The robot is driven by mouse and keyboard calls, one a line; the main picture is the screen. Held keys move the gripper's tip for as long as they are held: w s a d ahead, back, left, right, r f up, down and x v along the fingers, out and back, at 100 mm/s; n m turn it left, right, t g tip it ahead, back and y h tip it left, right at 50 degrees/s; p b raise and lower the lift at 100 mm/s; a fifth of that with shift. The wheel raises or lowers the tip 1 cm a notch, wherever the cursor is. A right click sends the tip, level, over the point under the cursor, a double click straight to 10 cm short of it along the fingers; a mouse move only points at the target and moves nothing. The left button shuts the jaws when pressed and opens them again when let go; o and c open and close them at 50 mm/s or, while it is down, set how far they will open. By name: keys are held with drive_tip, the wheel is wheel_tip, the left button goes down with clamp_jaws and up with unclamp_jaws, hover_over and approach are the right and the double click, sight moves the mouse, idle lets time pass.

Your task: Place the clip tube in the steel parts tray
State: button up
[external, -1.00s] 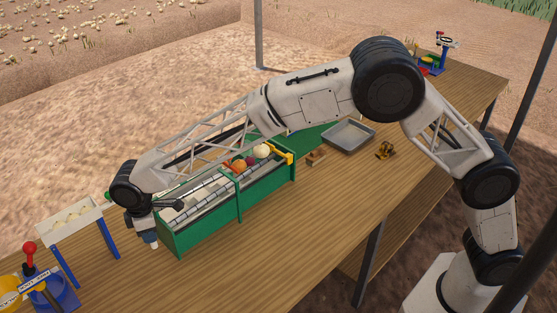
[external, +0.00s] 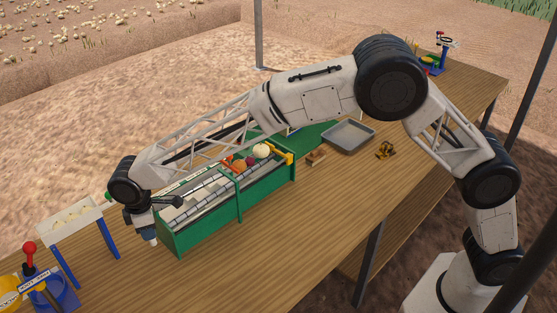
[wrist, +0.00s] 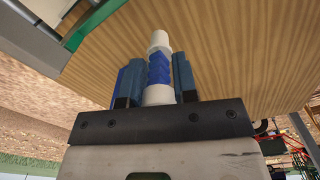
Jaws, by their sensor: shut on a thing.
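The clip tube (wrist: 159,60) is a white cylinder with a blue middle band. In the wrist view my gripper (wrist: 157,75) is shut on it, with a blue finger on each side. Its white end sticks out beyond the fingertips. In the external view my gripper (external: 146,230) hangs just above the wooden bench, at the near left end of the green conveyor box; the tube is mostly hidden there. The steel parts tray (external: 349,137) is a shallow grey tray on the bench, far to the right of my gripper beyond the box. It looks empty.
The green conveyor box (external: 205,222) holds rollers and several round vegetables. A white bin on blue legs (external: 70,219) and a red-knobbed blue device (external: 47,285) stand at the left. A small wooden piece (external: 316,158) and a yellow-black item (external: 385,151) lie near the tray.

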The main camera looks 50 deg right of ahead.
wheel_tip(320, 180, up, 10)
drive_tip(key=shift+d+r, duration=0.1)
drive_tip(key=shift+d, duration=0.05)
drive_tip(key=w+d+r+m, duration=0.1)
drive_tip(key=w+d+m, duration=0.25)
drive_tip(key=d, duration=1.55)
drive_tip(key=w+d+m, duration=0.2)
drive_tip(key=w+d, duration=0.3)
drive_tip(key=d, duration=1.5)
drive_tip(key=s+d+m, duration=0.2)
drive_tip(key=s+d, duration=0.1)
drive_tip(key=d, duration=0.9)
drive_tip(key=s+d+m, duration=0.1)
drive_tip(key=s+d, duration=0.1)
drive_tip(key=d, duration=1)
drive_tip(key=s+d+f+m, duration=0.1)
drive_tip(key=s+d+m, duration=0.2)
drive_tip(key=s+d, duration=0.75)
drive_tip(key=s+d+f+m, duration=0.1)
drive_tip(key=s+d+m, duration=0.1)
drive_tip(key=s+d, duration=0.9)
drive_tip(key=w+d+f, duration=0.1)
drive_tip(key=f, duration=0.6)
drive_tip(key=w+d+f, duration=0.2)
drive_tip(key=f, duration=0.5)
drive_tip(key=shift+d+f, duration=0.25)
drive_tip(key=shift+f, duration=0.1)
drive_tip(key=shift+w, duration=0.2)
